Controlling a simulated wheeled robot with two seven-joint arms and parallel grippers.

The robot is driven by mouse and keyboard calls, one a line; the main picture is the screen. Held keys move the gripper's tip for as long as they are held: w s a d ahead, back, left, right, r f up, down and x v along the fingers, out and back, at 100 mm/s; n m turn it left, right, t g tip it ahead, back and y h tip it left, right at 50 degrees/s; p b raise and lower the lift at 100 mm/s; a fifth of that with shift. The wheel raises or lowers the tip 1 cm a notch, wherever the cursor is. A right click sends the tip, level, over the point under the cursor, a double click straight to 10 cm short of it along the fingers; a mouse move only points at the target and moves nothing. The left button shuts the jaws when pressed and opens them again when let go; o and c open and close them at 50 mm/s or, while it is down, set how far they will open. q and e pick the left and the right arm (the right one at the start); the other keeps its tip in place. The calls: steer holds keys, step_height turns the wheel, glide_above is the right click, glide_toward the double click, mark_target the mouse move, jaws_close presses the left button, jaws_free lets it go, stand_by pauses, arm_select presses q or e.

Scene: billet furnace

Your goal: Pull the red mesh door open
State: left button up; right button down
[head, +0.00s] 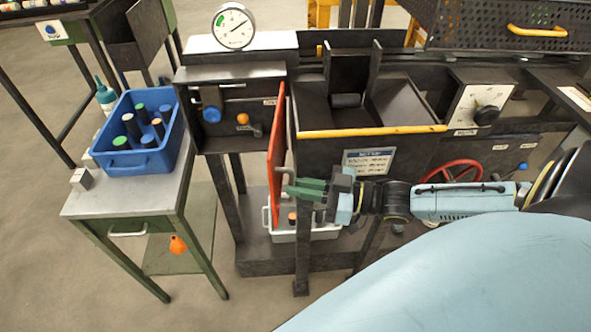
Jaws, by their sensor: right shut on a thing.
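The red mesh door (276,150) shows almost edge-on as a narrow red strip at the front of the dark furnace bench, standing out from it. My right gripper (290,188) comes in from the right, its green fingers beside the door's right face. It is shut on the door's handle (282,170), a small light piece at the door's face, mostly hidden by the fingers. The mesh itself cannot be made out from this angle. My left gripper is not in view.
A grey-topped side table (90,205) with a blue crate (130,162) of several cylinders stands left of the door. A pale bin (318,235) sits on the lower shelf behind my gripper. A red handwheel (452,172) is at the right. Floor between table and bench is clear.

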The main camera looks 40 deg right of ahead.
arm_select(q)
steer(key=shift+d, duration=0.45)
arm_select(e)
steer(key=shift+w+d+r, duration=0.2)
steer(key=shift+w+d, duration=0.3)
steer(key=shift+d, duration=0.15)
steer(key=c, duration=1.8)
jaws_free()
steer(key=o, duration=0.3)
steer(key=shift+w+d+f, duration=0.1)
steer(key=shift+w+f, duration=0.05)
steer(key=shift+w, duration=0.1)
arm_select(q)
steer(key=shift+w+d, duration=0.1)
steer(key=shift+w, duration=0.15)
arm_select(e)
steer(key=shift+s, duration=0.1)
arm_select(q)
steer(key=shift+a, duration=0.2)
